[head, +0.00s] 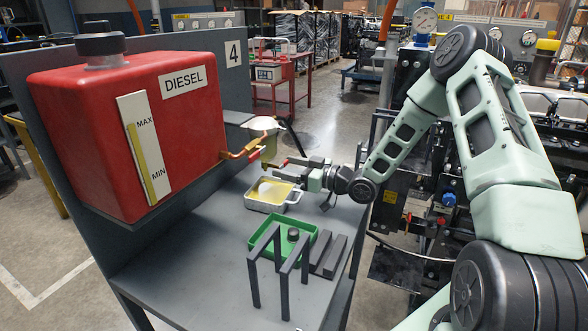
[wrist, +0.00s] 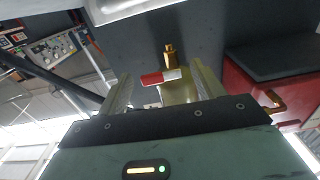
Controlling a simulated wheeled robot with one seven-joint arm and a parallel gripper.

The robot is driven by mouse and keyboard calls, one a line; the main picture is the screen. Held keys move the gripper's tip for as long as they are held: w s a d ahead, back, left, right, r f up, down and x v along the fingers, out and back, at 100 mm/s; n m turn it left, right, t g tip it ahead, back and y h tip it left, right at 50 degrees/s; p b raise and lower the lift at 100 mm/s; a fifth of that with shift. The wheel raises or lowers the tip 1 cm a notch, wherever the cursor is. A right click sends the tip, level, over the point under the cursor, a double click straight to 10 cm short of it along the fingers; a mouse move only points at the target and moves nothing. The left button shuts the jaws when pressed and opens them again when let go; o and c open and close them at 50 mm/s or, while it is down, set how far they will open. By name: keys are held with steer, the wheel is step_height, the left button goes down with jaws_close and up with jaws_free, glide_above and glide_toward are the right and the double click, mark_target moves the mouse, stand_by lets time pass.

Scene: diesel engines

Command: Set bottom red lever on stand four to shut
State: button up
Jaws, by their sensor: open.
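Stand four carries a red diesel tank (head: 125,130) with an orange-red pipe (head: 243,151) leading to a filter bowl (head: 268,150). The bottom red lever (wrist: 153,78) shows in the wrist view below a brass fitting (wrist: 169,54), lying crosswise with a pale metal end. My gripper (head: 288,165) is at the bowl's right side, pointing left. In the wrist view, its open fingers (wrist: 160,88) stand on either side of the lever, with visible gaps. I cannot tell contact. The fingertips are small and partly hidden in the head view.
A metal tray (head: 268,206) with yellowish liquid sits under the bowl. A green tray (head: 305,246), dark upright bars (head: 284,285) and dark blocks stand nearer on the grey bench (head: 190,285). The tank and panel bound the left; an engine stands behind my arm.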

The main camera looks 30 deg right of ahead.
steer(key=b+v, duration=0.2)
steer(key=v, duration=1.5)
steer(key=shift+d, duration=0.15)
steer(key=shift+s+f, duration=0.1)
steer(key=shift+s, duration=0.05)
